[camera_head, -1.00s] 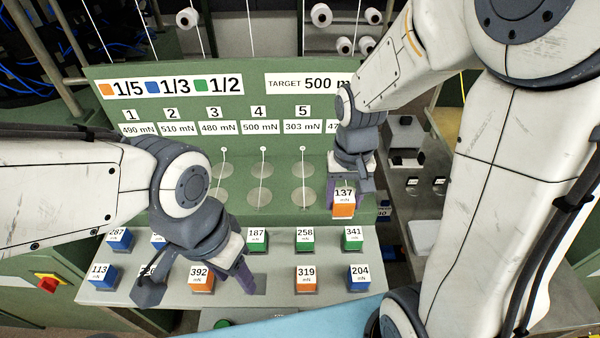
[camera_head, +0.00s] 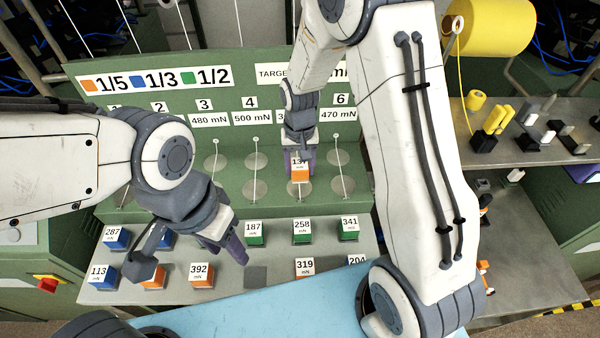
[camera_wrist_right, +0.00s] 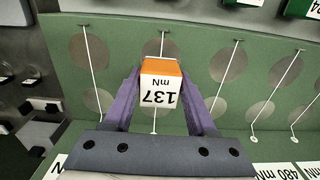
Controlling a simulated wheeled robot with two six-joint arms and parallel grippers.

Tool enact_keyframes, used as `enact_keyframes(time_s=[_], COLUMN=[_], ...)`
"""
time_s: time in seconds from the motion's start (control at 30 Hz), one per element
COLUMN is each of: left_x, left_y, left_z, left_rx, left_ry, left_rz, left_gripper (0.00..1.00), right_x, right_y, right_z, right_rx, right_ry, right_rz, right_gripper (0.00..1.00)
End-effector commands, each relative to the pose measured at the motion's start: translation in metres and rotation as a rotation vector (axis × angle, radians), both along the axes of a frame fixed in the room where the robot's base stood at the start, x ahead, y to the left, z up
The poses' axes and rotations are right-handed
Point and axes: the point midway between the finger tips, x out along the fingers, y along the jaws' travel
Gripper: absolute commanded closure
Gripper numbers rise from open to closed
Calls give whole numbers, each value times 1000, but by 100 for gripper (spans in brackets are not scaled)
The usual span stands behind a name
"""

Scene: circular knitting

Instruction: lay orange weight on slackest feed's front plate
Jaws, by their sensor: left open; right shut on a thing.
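The orange weight marked 137 (camera_head: 300,174) is in my right gripper (camera_head: 300,160), which is shut on it; it also shows in the right wrist view (camera_wrist_right: 161,88). It is over the plates of feed 5, whose front plate (camera_wrist_right: 160,42) shows partly beyond the weight in the wrist view. I cannot tell its exact height above the plate. Feed 5's label is mostly hidden by my right gripper; a thread (camera_wrist_right: 155,118) runs behind the weight. My left gripper (camera_head: 228,250) is open and empty above the weight tray (camera_head: 225,285).
Several orange, blue and green weights stand on the tray, including the orange 392 (camera_head: 201,275) and orange 319 (camera_head: 305,268). One tray spot (camera_head: 256,277) is bare. Threads rise at the neighbouring feeds 4 (camera_head: 255,165) and 6 (camera_head: 341,168). A side table (camera_head: 545,165) at right holds small parts.

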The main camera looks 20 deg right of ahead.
Motion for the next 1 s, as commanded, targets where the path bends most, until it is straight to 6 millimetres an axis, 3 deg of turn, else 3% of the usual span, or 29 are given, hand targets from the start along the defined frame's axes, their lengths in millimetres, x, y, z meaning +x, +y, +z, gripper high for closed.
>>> enact_keyframes(time_s=[0.3,0.73,0.77,0.8,0.83,1.0], left_x=[0,0,0,0,0,0], left_y=[0,0,0,0,0,0], left_z=[14,9,10,11,11,11], left_rx=[0,0,0,0,0,0], left_ry=[0,0,0,0,0,0], left_rz=[1,0,1,0,0,0], left_gripper=[50,50,50,50,50,50], right_x=[0,1,1,1,1,1], right_y=[1,1,1,1,1,1], right_z=[-37,-45,-45,-44,-44,-44], right_rx=[-1,0,0,0,0,0], right_ry=[2,0,0,0,0,1], right_rz=[1,1,1,1,1,1], right_gripper=[100,100,35,20,13,13])
